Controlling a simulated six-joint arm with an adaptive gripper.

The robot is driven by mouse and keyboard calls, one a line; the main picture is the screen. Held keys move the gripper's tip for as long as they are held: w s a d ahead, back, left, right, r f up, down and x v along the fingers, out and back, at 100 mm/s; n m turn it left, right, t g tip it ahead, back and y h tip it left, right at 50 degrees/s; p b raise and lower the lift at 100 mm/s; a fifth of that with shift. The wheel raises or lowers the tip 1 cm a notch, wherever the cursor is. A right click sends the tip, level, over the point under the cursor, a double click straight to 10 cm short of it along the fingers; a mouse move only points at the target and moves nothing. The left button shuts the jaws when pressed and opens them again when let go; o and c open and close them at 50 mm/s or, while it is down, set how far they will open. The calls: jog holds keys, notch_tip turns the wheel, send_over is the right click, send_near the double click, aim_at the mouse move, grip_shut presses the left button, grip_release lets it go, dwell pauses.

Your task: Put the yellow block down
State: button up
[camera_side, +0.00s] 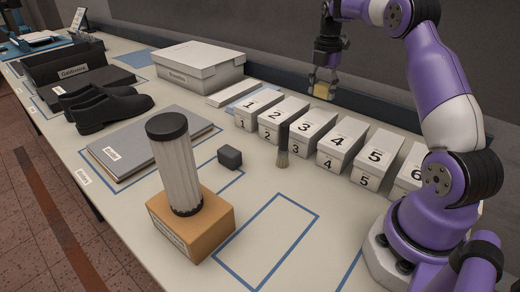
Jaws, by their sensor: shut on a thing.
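The yellow block (322,91) is small and sits between the fingertips of my gripper (322,86). My gripper is shut on it and points downward. The block is in the air, above and behind the numbered white boxes, near the 3 and 4 boxes in the picture. The fingers cover part of the block's sides.
Numbered white boxes (314,126) stand in a row. A brush (283,147) stands upright before them, near a dark grey block (230,157). A ribbed cylinder (175,165) stands on a cardboard box (214,222). A blue-taped rectangle (268,240) in front is empty.

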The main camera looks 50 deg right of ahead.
jog(key=s+d+f, duration=0.1)
jog(key=d+f, duration=0.1)
jog(key=d, duration=0.1)
jog(key=s+d+f, duration=0.1)
jog(key=d+f, duration=0.1)
jog(key=d, duration=0.1)
jog(key=s+d+f, duration=0.1)
jog(key=d+f, duration=0.1)
jog(key=d, duration=0.1)
jog(key=shift+s+d+f, duration=0.1)
jog(key=shift+s+d, duration=0.05)
jog(key=shift+d, duration=0.15)
jog(key=shift+d+f, duration=0.1)
jog(key=shift+f, duration=1.95)
jog(key=o, duration=1.2)
jog(key=shift+f, duration=0.15)
jog(key=shift+o, duration=0.2)
